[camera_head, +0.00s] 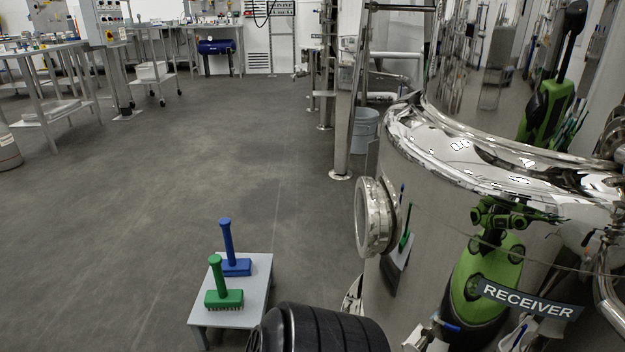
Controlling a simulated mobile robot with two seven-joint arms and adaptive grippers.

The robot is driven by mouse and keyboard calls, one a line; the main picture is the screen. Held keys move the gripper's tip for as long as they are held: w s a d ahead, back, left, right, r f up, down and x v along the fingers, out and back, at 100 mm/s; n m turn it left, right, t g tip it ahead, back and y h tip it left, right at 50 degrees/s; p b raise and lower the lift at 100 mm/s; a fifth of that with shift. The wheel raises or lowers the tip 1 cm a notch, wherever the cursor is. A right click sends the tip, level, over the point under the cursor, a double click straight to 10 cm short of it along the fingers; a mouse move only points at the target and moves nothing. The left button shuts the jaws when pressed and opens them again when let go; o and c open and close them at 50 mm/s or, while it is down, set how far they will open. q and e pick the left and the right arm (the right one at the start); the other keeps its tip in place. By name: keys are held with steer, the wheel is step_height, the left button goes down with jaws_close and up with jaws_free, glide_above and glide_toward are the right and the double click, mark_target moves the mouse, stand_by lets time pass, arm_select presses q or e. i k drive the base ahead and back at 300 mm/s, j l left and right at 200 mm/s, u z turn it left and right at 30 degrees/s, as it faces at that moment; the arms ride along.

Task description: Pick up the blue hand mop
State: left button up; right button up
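The blue hand mop (228,243) stands upright on a small light grey stool (258,291) in the lower left-middle of the head view. It has a flat rectangular blue block at the bottom and a straight blue handle rising from it. A green brush (217,279) of similar shape, with bristles under its block, stands in front of it on the same stool and overlaps part of the view to it. Nothing is touching the mop's handle. Neither of my grippers shows directly in the head view.
A large shiny steel tank (420,240) labelled RECEIVER fills the right side, with a round port (376,217) jutting toward the stool. Open grey floor (120,220) lies left of and behind the stool. A metal workbench (55,85) and a grey-blue bucket (364,130) stand farther back.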

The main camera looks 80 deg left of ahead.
mark_target(232, 266)
steer(key=u, duration=3.35)
